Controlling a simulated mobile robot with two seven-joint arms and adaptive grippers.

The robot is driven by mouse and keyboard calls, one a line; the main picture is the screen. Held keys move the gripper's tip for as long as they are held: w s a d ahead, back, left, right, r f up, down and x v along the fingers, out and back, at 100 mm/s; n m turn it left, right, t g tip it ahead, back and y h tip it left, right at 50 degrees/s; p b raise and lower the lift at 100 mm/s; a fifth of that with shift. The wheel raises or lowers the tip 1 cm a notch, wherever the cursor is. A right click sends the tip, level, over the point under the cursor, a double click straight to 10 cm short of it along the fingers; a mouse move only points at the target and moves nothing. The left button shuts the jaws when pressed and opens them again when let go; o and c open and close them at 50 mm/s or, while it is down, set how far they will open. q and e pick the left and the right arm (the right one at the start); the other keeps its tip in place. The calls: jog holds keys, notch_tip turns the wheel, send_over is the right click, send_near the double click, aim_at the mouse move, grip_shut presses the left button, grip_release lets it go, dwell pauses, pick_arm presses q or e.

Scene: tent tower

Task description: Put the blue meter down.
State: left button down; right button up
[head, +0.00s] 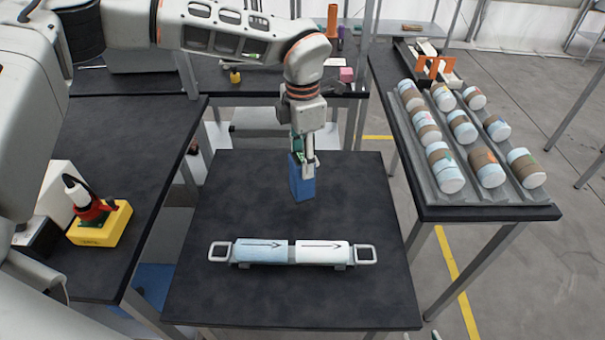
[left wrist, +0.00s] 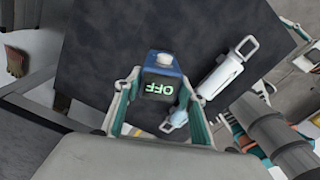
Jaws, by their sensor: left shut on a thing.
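The blue meter (head: 302,182) is a small upright box over the back middle part of the black centre table (head: 250,190). My left gripper (head: 308,160) points down from above and is shut on it. In the left wrist view the meter (left wrist: 161,85) sits between the two fingers of the left gripper (left wrist: 158,98), and its screen reads OFF. I cannot tell whether its underside touches the table top.
A blue-and-white cylinder (head: 291,252) with end handles lies across the centre table, in front of the meter. A yellow block with a red-and-black device (head: 98,218) is on the left table. A grey rack (head: 437,187) of several canisters is at right.

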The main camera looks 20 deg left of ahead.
pick_arm(q)
jog(key=shift+w+f, duration=0.1)
jog(key=shift+f, duration=2.55)
jog(key=c, duration=1.3)
grip_release()
jog(key=shift+f, duration=0.1)
jog(key=shift+o, duration=0.2)
notch_tip(320, 180, up, 12)
jog(key=shift+r, duration=0.15)
